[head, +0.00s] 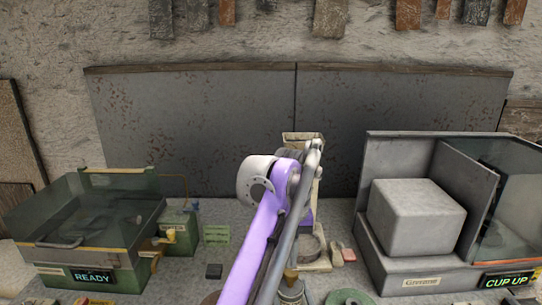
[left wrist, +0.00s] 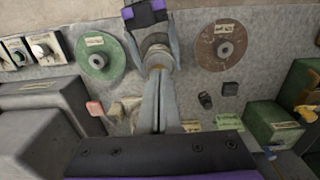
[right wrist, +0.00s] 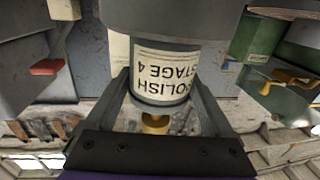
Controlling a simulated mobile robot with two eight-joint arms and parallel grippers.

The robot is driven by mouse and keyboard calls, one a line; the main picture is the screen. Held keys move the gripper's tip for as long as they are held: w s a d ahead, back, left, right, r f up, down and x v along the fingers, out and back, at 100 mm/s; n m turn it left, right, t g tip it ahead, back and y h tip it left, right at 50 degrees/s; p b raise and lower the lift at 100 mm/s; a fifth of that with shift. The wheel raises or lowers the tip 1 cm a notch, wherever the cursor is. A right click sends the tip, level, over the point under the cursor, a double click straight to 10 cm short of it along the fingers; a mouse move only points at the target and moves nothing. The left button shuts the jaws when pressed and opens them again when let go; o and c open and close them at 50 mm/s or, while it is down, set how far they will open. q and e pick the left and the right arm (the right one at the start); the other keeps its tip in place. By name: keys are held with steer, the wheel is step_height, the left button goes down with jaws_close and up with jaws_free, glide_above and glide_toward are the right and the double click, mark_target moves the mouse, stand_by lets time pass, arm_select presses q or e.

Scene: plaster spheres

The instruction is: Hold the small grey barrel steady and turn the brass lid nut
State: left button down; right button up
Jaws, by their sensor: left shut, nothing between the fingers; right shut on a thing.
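The small grey barrel (right wrist: 167,75) shows in the right wrist view with a white label reading POLISH STAGE 4. My right gripper (right wrist: 163,97) is shut on the barrel, one finger on each side. In the head view the nut (head: 290,275) and barrel (head: 291,291) show low in the middle, partly cut off. In the left wrist view my left gripper (left wrist: 158,76) is shut and empty, its fingertips pointing toward the barrel; I cannot tell the gap.
A green box marked READY (head: 88,250) stands at left. A grey machine marked CUP UP (head: 375,268) stands at right. A green disc (left wrist: 91,63) and a brown disc (left wrist: 207,55) lie either side of the barrel. A pink block (left wrist: 95,107) lies nearby.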

arm_select(q)
steer(key=shift+w+d+f, duration=0.1)
steer(key=shift+d+f, duration=0.05)
steer(key=shift+f, duration=0.85)
steer(key=shift+s+d+f, duration=0.1)
steer(key=shift+d+f, duration=0.1)
steer(key=shift+f, duration=0.85)
steer(key=shift+w+d+f, duration=0.1)
steer(key=shift+d+f, duration=0.05)
steer(key=shift+f, duration=0.85)
steer(key=shift+w, duration=0.4)
steer(key=shift+a, duration=0.5)
steer(key=shift+s, duration=0.35)
steer(key=shift+r, duration=0.25)
steer(key=shift+s+r, duration=0.1)
steer(key=shift+r, duration=2.7)
